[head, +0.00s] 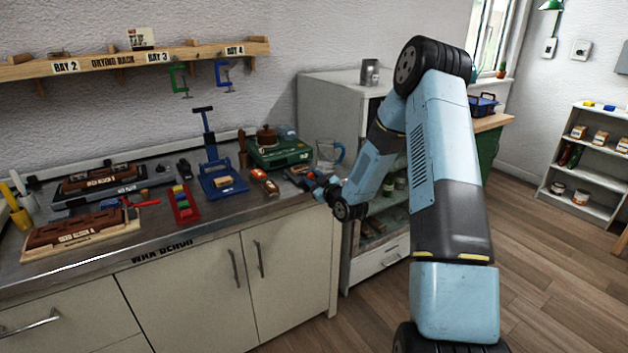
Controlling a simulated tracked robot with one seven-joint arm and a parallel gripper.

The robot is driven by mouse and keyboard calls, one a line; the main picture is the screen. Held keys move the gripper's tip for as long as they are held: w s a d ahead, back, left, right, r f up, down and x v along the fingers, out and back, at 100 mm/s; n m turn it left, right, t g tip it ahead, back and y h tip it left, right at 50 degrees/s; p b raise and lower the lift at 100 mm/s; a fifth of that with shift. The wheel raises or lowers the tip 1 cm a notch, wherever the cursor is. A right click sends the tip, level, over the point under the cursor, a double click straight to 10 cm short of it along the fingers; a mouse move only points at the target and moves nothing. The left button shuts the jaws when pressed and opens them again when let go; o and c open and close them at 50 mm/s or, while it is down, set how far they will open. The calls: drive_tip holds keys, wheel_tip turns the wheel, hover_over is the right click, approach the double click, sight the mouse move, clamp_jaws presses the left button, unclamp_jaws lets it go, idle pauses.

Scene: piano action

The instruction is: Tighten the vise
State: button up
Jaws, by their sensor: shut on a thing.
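The vise (298,174) appears as a small dark grey and blue shape at the right end of the metal-topped bench, partly hidden by my gripper. My gripper (322,188) is at the bench's right front corner, right beside the vise and touching it or very close. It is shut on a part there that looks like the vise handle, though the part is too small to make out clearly. How far the vise jaws are apart cannot be seen.
A glass jug (328,153) stands just behind my gripper. A grey cabinet (325,105) adjoins the bench. The floor at right is clear.

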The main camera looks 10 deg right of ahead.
drive_tip(key=shift+m, duration=0.3)
drive_tip(key=shift+d+m, duration=0.1)
drive_tip(key=shift+m, duration=2.8)
drive_tip(key=o, duration=0.7)
drive_tip(key=shift+o, duration=0.3)
drive_tip(key=shift+s, duration=0.1)
